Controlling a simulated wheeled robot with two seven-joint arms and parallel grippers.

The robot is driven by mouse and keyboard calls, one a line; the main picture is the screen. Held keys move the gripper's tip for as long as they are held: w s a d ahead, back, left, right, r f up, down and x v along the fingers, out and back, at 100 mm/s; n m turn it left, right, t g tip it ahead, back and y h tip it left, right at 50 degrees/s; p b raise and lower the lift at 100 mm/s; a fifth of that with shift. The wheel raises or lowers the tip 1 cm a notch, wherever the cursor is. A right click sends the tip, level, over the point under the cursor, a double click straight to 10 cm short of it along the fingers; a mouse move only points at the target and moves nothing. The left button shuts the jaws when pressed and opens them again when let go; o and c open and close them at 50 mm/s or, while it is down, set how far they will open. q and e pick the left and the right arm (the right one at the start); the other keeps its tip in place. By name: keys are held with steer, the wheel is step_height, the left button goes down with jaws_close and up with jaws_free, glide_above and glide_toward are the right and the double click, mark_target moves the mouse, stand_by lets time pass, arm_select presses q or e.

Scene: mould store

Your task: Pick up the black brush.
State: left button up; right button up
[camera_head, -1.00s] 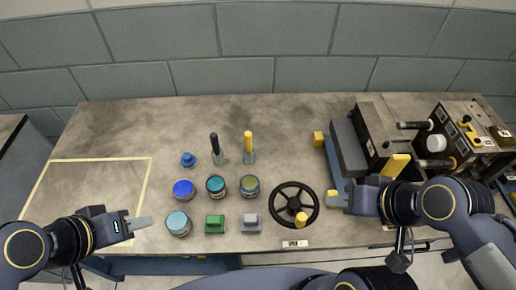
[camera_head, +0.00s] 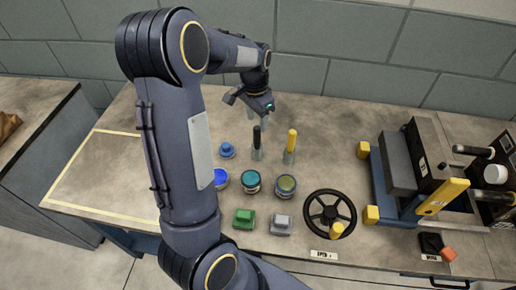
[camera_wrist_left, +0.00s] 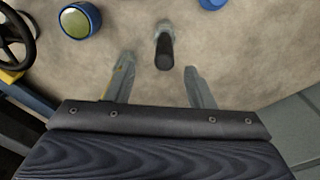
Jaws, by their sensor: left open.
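The black brush (camera_head: 257,138) stands upright on the table, its black handle up, in a grey holder or base. It also shows in the left wrist view (camera_wrist_left: 164,50), beyond and between the two fingers. My left gripper (camera_head: 258,117) is open and empty, just behind and above the black brush in the head view; its fingers also show in the left wrist view (camera_wrist_left: 160,88). The fingers do not visibly touch the brush. My right gripper is not in view.
A yellow-handled brush (camera_head: 291,142) stands close to the right of the black one. A blue knobbed piece (camera_head: 227,150), several round tins (camera_head: 251,182), a green block (camera_head: 244,218) and a grey block (camera_head: 281,224) lie in front. A black handwheel (camera_head: 312,212) and machine (camera_head: 430,150) are at right.

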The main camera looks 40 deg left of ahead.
mark_target(257, 137)
arm_select(q)
steer(key=shift+w+a+f, duration=0.2)
steer(key=shift+a+f, duration=0.05)
steer(key=shift+f, duration=0.25)
steer(key=shift+w+a+f, duration=0.2)
steer(key=shift+f, duration=0.25)
steer(key=f, duration=0.7)
steer(key=shift+s+d+f, duration=0.1)
steer(key=shift+s+d, duration=0.1)
steer(key=shift+d, duration=0.05)
